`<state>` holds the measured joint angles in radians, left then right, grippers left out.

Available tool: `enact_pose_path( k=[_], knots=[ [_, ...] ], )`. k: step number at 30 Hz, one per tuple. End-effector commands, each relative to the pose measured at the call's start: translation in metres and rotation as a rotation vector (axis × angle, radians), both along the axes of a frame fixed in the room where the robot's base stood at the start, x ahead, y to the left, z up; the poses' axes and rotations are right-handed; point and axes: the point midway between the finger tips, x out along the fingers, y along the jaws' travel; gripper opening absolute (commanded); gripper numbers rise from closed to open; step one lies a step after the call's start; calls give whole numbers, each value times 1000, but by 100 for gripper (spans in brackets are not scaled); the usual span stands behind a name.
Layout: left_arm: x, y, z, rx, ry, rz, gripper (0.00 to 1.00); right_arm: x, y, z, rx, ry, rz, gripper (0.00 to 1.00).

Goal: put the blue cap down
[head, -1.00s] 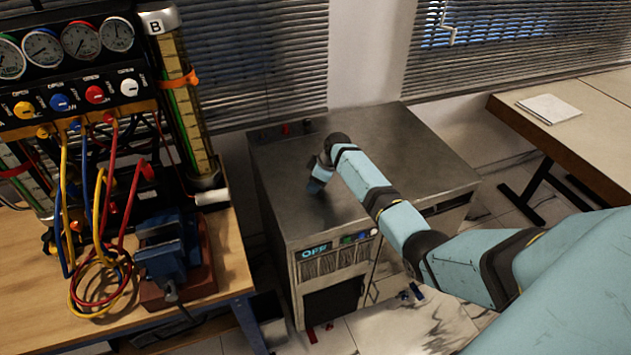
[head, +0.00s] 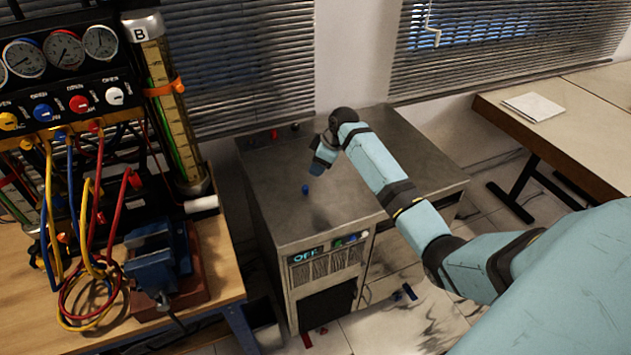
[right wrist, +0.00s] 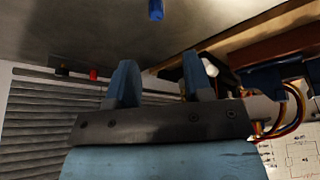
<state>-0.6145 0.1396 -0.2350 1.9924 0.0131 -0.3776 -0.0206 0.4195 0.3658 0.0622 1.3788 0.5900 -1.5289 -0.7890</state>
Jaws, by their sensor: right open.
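The blue cap (head: 306,189) stands on the bare metal top of the cabinet (head: 268,205), near its middle. It also shows in the right wrist view (right wrist: 156,9) at the top edge, on the metal surface. My right gripper (head: 317,171) is just above and behind the cap, apart from it. In the right wrist view its two blue fingers (right wrist: 161,65) are spread with nothing between them. My left gripper is not in view.
A red cap-like piece (head: 274,134) and a dark knob (head: 295,127) sit at the cabinet's back edge. The gauge rig with hoses and a blue vise (head: 155,262) stand on the wooden bench at left. The cabinet top around the cap is clear.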

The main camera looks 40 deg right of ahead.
Motion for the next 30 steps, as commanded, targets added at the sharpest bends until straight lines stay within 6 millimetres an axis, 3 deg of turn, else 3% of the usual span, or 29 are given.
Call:
enact_pose_path(
  k=[4, 8, 11, 18, 21, 24, 30],
  knots=[
    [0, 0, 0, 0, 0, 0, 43, -35, 46, -35, -45, -106, -51, 47],
    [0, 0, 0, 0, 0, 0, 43, -82, 103, -49, -38, -273, -111, 47],
    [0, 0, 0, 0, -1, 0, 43, -126, 145, -55, 11, -385, -160, 47],
    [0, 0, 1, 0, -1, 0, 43, -251, 218, -112, 170, -469, -301, 47],
    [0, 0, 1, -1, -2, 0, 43, -294, 239, -122, 233, -483, -345, 47],
    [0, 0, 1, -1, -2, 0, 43, -322, 254, -126, 280, -492, -374, 47],
    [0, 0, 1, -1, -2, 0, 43, -340, 263, -126, 314, -502, -392, 47]
  ],
)
